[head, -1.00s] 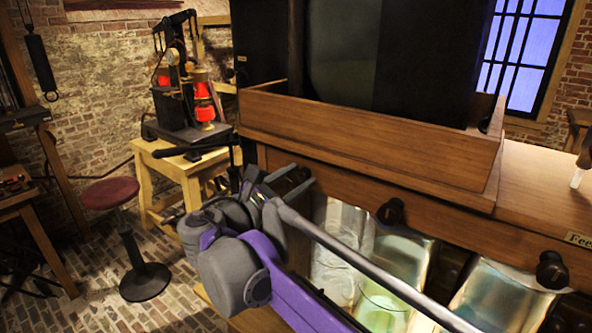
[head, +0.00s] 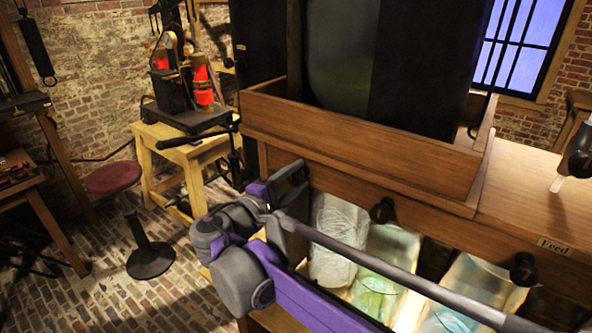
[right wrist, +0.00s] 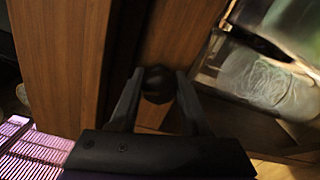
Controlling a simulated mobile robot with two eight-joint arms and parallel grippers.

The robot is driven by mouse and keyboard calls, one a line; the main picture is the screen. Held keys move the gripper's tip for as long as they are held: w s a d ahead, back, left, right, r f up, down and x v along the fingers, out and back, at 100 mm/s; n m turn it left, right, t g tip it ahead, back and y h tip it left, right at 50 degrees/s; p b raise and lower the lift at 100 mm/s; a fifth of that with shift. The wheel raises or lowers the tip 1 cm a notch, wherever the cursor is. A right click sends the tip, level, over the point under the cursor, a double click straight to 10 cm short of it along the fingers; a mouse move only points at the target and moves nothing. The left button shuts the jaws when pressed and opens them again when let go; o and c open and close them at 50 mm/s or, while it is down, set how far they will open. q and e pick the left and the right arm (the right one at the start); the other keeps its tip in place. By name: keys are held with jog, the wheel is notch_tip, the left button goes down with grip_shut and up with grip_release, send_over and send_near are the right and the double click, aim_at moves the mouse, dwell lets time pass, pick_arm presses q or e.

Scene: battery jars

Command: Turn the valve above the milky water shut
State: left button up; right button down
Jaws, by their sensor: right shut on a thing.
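My right gripper (head: 291,182) is shut on a dark round valve knob (right wrist: 157,84) at the left end of the wooden bench front. In the right wrist view its two fingers stand on either side of the knob. In the head view the gripper hides this knob. A whitish, cloudy jar (head: 332,238) stands below and to the right of the gripper, and it also shows in the right wrist view (right wrist: 262,84). A greenish jar (head: 378,280) and a paler jar (head: 478,290) stand further right. My left gripper is not in view.
Two more dark knobs, a middle one (head: 382,210) and a right one (head: 523,268), stick out of the bench front. A wooden tray (head: 350,136) holds a large dark tank on the bench top. A stool (head: 113,178) and a small yellow table (head: 180,150) stand at left.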

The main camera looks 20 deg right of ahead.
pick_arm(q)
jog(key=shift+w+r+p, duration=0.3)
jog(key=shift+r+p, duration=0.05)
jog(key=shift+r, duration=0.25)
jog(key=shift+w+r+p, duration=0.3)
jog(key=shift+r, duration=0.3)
pick_arm(e)
jog(key=shift+m, duration=1.5)
jog(key=shift+c, duration=2)
grip_release()
